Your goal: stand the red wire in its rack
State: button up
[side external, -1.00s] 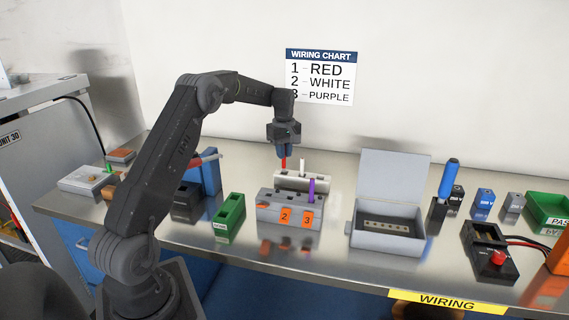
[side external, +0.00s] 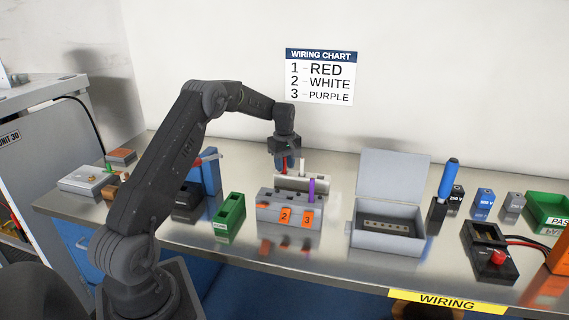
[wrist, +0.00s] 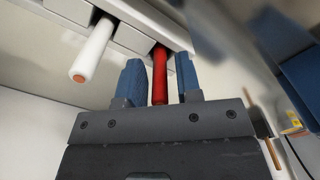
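The red wire (wrist: 160,72) stands in the pale rack (wrist: 125,42), its end between my gripper's two blue fingers. My gripper (wrist: 158,78) is open, with a visible gap on each side of the wire. The red wire's foot is hidden there.
A grey block (side external: 272,211) with orange number tags stands in front, with a purple wire (side external: 311,188) upright in it. A green bin (side external: 230,217) stands left, an open grey box (side external: 385,240) right. A wall chart (side external: 320,77) lists red, white, purple.

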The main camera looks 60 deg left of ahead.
jog(key=shift+o, duration=0.5)
jog(key=shift+r, duration=0.1)
notch_tip(320, 180, up, 12)
jog(key=shift+f, duration=0.1)
jog(key=s+d+r+m+t, duration=0.1)
jog(key=s+d+r+m, duration=0.25)
jog(key=d, duration=0.35)
jog(key=s+d+r+m+t, duration=0.1)
jog(key=s+d+r+m, duration=0.1)
jog(key=d+r, duration=0.3)
jog(key=s+d+r+m, duration=0.3)
jog(key=d, duration=0.5)
jog(key=s+d+f+m+t, duration=0.1)
jog(key=s+d+f+m, duration=0.1)
jog(key=s+d+m, duration=0.2)
jog(key=s+d+f+m+t, duration=0.2)
jog(key=s+d+m, duration=0.3)
jog(key=s+d, duration=0.5)
jog(key=s+f, duration=0.1)
jog(key=s, duration=0.4)
jog(key=shift+s+f+t, duration=0.15)
jog(key=shift+f+t, duration=0.1)
jog(key=shift+t, duration=0.05)
